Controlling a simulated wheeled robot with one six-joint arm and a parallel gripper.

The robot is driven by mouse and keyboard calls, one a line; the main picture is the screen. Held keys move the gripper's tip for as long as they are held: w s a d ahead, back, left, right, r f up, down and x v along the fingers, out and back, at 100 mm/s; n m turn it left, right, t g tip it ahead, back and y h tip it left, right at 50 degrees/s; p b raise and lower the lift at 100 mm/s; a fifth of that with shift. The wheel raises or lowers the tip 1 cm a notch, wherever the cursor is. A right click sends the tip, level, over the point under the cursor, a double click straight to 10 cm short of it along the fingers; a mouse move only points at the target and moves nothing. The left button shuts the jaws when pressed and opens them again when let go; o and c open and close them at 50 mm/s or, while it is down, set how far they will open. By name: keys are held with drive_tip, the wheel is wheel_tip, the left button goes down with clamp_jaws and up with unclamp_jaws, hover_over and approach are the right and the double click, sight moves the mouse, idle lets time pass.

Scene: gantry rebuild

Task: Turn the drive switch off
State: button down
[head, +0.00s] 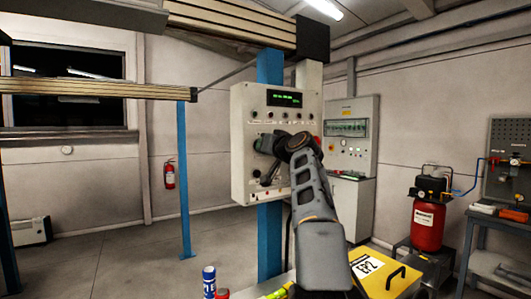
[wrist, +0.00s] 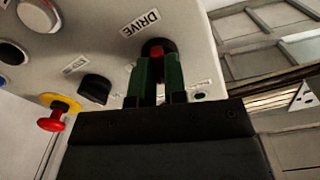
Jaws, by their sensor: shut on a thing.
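The control panel (head: 243,105) is a pale box on a blue post, with a lit green display (head: 284,99). The drive switch (wrist: 154,44) is a dark round knob with a red part, beside the label DRIVE (wrist: 140,23) in the wrist view. My gripper (wrist: 158,66) has two green fingers closed on this switch, one on each side. The fingers hide much of the knob, so its setting cannot be read.
Near the switch are a black knob (wrist: 95,88) and a red mushroom button (wrist: 52,122) on a yellow ring. A yellow case (head: 398,288) and a blue can (head: 209,280) are in front. A red compressor (head: 428,225) stands right. The floor at left is clear.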

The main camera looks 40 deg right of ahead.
drive_tip(key=shift+f+n+b, duration=0.1)
drive_tip(key=shift+n+b, duration=0.4)
drive_tip(key=shift+n, duration=1.3)
drive_tip(key=c, duration=1.2)
unclamp_jaws()
drive_tip(key=shift+o, duration=0.2)
drive_tip(key=s+b, duration=0.5)
drive_tip(key=s, duration=0.9)
drive_tip(key=shift+a+b, duration=0.35)
drive_tip(key=shift+a, duration=0.05)
drive_tip(key=shift+w, duration=0.15)
